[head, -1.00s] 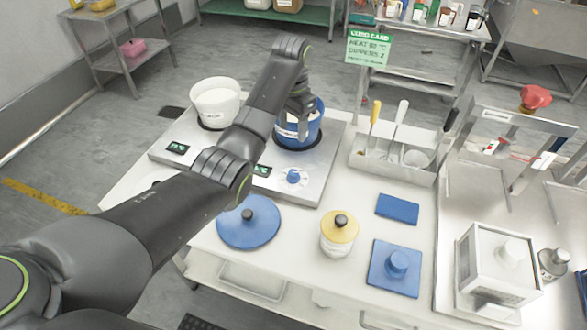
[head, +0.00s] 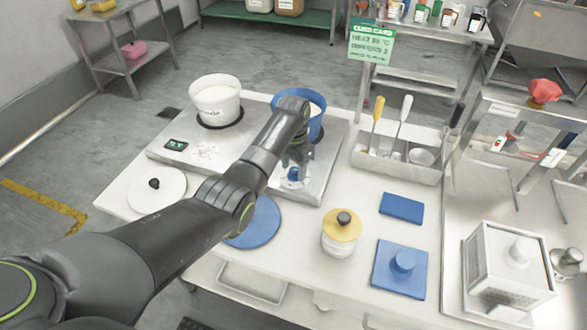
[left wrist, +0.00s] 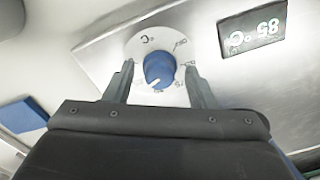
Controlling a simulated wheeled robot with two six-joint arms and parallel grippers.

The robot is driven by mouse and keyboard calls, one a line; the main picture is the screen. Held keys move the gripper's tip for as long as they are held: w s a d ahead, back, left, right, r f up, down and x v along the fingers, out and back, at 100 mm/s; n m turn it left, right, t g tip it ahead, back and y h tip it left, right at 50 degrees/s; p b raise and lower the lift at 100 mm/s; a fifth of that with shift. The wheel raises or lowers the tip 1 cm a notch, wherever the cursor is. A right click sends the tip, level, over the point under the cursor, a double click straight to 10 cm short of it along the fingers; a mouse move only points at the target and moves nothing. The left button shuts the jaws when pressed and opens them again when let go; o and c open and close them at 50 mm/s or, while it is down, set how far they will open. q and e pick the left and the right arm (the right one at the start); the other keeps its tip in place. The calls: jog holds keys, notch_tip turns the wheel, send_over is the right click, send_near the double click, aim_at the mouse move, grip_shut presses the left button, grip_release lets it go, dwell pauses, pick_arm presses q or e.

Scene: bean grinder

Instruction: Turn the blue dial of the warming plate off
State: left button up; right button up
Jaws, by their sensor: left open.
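The warming plate (head: 225,165) is a flat steel unit on the white table. Its blue dial (head: 293,175) is at the front right, mostly under my left gripper (head: 293,164). In the left wrist view, the blue dial (left wrist: 159,70) stands on a round white scale, its white pointer mark towards the lower left of the knob. The left gripper's open fingers (left wrist: 160,84) are on either side of the knob, with gaps; contact is not visible. A display (left wrist: 252,32) beside it shows 85 °C, upside down. My right gripper is out of view.
A white pot (head: 215,101) and a blue pot (head: 313,103) stand on the plate. A white lid (head: 157,192), a blue lid (head: 256,225) and a yellow-lidded jar (head: 340,236) sit in front. A steel utensil tray (head: 398,168) is to the right.

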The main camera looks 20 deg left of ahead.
pick_arm(q)
jog(key=shift+f, duration=0.5)
jog(key=c, duration=1)
jog(key=shift+r, duration=0.1)
